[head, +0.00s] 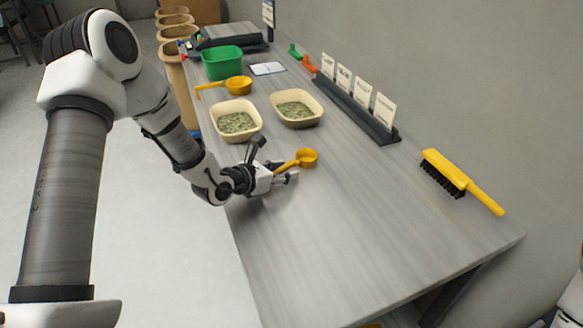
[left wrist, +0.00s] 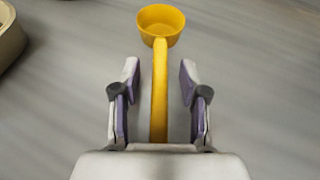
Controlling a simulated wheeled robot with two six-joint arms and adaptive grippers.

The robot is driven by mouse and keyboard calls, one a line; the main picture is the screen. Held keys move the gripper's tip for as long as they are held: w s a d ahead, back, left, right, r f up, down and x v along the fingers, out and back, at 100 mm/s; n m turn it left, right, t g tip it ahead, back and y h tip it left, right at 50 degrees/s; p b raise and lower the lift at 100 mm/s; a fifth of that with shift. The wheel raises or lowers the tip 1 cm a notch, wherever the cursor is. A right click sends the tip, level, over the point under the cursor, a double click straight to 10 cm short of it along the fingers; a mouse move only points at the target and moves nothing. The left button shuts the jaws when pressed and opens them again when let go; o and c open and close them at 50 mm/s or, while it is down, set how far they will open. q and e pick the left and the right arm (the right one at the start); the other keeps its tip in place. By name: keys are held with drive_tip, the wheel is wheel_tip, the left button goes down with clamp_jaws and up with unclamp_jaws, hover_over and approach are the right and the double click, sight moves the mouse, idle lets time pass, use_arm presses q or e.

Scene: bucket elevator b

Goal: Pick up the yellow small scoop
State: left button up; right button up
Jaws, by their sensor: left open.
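A small yellow scoop (head: 306,157) lies on the grey table just beyond my left gripper in the head view. In the left wrist view, the yellow scoop (left wrist: 160,88) has its round cup pointing away and its handle running back between my fingers. My left gripper (head: 287,173) is low at the table's left edge. In the left wrist view, my left gripper (left wrist: 159,82) is open, with a finger on each side of the handle and a gap on both sides. The handle's rear end is hidden by the gripper body. A larger yellow scoop (head: 238,85) lies farther back.
Two cream tubs (head: 236,120) (head: 298,108) of green flakes stand behind the gripper. A green bin (head: 222,62) is farther back. A card rack (head: 360,110) lines the wall. A yellow brush (head: 459,180) lies right. The near table (head: 350,240) is clear.

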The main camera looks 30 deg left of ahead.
use_arm(q)
drive_tip(key=shift+s, duration=0.1)
clamp_jaws()
drive_tip(key=shift+r, duration=0.15)
